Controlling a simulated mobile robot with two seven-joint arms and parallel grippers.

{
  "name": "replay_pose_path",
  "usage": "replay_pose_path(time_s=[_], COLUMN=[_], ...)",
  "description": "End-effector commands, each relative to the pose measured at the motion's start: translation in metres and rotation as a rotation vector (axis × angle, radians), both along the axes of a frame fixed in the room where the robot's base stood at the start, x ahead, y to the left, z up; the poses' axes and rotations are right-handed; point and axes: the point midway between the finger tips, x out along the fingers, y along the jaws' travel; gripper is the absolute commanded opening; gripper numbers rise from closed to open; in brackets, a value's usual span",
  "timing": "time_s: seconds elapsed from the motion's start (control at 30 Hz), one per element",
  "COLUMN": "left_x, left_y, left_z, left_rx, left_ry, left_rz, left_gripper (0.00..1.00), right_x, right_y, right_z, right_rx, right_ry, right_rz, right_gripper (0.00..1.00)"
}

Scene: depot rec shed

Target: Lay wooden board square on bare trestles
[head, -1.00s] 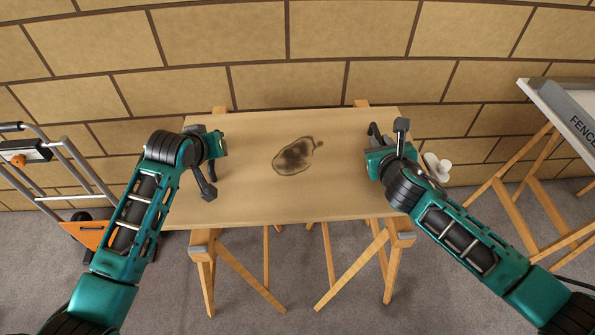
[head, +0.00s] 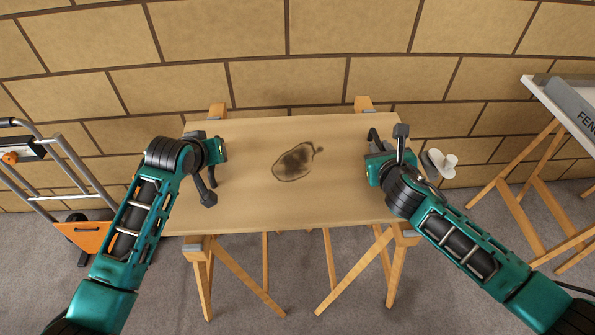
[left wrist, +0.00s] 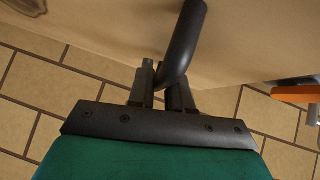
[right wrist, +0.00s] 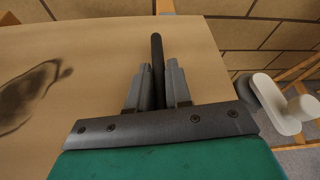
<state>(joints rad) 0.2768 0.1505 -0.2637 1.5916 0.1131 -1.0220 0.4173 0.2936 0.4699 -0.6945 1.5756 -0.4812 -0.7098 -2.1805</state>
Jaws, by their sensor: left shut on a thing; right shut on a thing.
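The wooden board (head: 290,205) lies across two wooden trestles, with a dark scorch-like stain at its middle. The left trestle (head: 217,112) and right trestle (head: 364,104) show their ends beyond the board's far edge, and legs below the near edge. I cannot tell whether the board rests on them or hovers just above. My left gripper (head: 218,150) is at the board's left end, shut on a dark curved handle (left wrist: 187,38). My right gripper (head: 375,155) is at the right end, shut on a dark handle bar (right wrist: 157,50). The trestle tops are mostly hidden.
A block wall (head: 320,55) stands close behind the board. A hand truck (head: 62,170) with orange parts stands at the left. A second trestle table (head: 560,100) with a grey lettered item stands at the right. A white rounded fitting (head: 440,163) shows beyond my right gripper.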

Motion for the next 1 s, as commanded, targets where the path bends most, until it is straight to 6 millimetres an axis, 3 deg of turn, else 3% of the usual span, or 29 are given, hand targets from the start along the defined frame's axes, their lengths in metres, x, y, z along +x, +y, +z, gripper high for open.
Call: replay_pose_path(time_s=[0.13,0.17,0.4,0.77,1.0], left_x=[0.002,0.001,0.000,-0.003,-0.026], left_y=[0.004,0.004,0.002,0.001,0.005], left_z=[-0.007,-0.008,-0.007,-0.004,0.019], left_rx=[0.006,0.007,0.004,0.001,0.001], left_ry=[-0.007,-0.001,0.000,0.000,-0.003], left_rz=[0.006,0.006,0.004,0.001,0.001], left_gripper=[0.00,0.21,0.44,0.44,0.44], right_x=[0.002,0.001,0.000,0.000,0.000], right_y=[-0.004,-0.004,-0.002,-0.001,0.000], right_z=[-0.008,-0.008,-0.007,-0.007,-0.007], right_rx=[-0.005,-0.007,-0.004,0.000,0.000], right_ry=[-0.005,0.001,0.000,0.000,0.000], right_rz=[-0.008,-0.009,-0.004,-0.001,-0.001], right_gripper=[0.00,0.21,0.44,0.44,0.44])
